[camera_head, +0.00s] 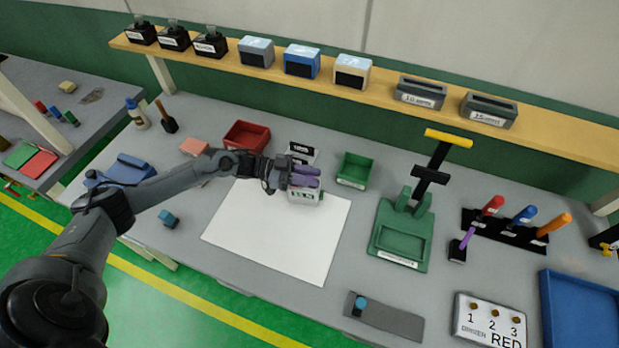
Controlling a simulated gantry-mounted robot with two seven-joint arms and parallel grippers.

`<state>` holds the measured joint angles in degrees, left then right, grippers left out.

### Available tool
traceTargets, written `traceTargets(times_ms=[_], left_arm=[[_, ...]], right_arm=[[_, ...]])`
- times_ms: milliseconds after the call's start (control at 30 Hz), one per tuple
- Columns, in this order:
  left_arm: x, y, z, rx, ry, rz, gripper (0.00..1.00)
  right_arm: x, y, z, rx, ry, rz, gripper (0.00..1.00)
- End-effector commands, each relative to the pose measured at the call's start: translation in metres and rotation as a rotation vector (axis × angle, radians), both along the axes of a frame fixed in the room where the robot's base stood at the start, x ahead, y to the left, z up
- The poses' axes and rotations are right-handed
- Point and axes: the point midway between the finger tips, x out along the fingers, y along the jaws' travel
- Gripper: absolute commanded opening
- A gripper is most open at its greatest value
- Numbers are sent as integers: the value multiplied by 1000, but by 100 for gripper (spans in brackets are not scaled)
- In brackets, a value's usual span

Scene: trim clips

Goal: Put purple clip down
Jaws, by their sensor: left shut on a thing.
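Two small purple pieces (305,175) show at the tip of my left gripper (291,177), which is shut on the purple clip. The gripper partly hides the clip, so its full shape is unclear. It is just above or against a small light-grey box with a label (304,196) near the top edge of the white sheet (275,238). I cannot tell whether the clip touches the box. My right gripper is not in view.
A red bin (247,137) and a green bin (354,170) stand behind the sheet. A green press with a yellow handle (402,235) stands to the right. A blue tray (578,312) is at far right. The sheet's front is clear.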

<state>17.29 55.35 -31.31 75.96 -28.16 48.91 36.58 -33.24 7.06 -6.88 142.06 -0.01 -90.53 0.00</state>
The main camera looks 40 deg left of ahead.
Motion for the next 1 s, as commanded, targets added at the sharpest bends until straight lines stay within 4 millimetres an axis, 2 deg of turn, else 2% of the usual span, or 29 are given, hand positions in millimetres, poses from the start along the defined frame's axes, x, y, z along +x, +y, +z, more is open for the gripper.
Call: traceTargets(times_ms=[100,567,600,733,1000], left_arm=[[0,0,-7,0,-1,0,0],[0,0,-15,0,0,-1,0],[0,0,-13,0,0,-1,29],[0,0,-13,0,0,-1,49],[0,0,-13,0,0,-1,50]], right_arm=[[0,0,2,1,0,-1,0],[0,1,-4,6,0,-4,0],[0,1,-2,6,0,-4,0],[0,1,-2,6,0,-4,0],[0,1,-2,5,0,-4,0]])
